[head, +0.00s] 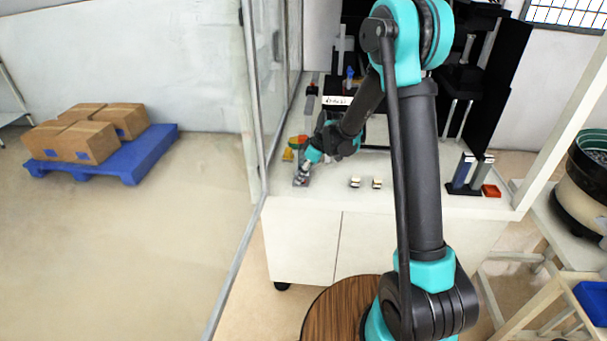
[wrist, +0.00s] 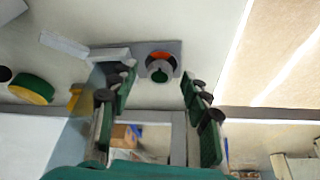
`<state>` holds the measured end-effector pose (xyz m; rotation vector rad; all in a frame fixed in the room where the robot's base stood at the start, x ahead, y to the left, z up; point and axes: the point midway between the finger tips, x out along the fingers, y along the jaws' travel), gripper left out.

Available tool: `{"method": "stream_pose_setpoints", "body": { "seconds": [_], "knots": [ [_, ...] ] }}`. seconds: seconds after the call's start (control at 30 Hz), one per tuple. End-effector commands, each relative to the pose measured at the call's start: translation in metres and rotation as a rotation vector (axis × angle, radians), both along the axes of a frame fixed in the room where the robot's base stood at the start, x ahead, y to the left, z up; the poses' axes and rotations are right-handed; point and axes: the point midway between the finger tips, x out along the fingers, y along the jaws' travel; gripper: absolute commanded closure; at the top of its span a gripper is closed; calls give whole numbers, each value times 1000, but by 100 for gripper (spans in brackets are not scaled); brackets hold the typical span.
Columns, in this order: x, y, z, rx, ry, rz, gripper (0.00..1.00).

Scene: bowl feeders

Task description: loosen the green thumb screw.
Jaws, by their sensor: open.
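My gripper (wrist: 158,88) is open, with one finger to the left and one to the right of this piece. No contact shows, and the gap in depth cannot be judged. In the head view my gripper (head: 302,178) is low over the left end of the white bench (head: 420,200); the screw cannot be made out there.
A green and yellow round part (wrist: 32,89) lies left of the fingers in the wrist view. A glass partition (head: 262,90) stands close left of the gripper. Two small pale blocks (head: 366,183) lie to its right. Black equipment (head: 485,60) stands at the back.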

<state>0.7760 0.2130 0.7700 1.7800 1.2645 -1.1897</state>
Motion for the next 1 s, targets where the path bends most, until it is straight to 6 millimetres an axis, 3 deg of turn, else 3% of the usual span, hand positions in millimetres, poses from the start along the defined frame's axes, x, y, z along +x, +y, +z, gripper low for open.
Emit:
{"method": "stream_pose_setpoints", "body": {
  "seconds": [0.27, 0.7, 1.0],
  "knots": [
    [-3, -8, 20, 0, 0, -1, 52],
    [-13, -37, 93, 0, 1, -2, 52],
    [-15, -43, 111, 0, 0, 0, 52]
  ]
}}
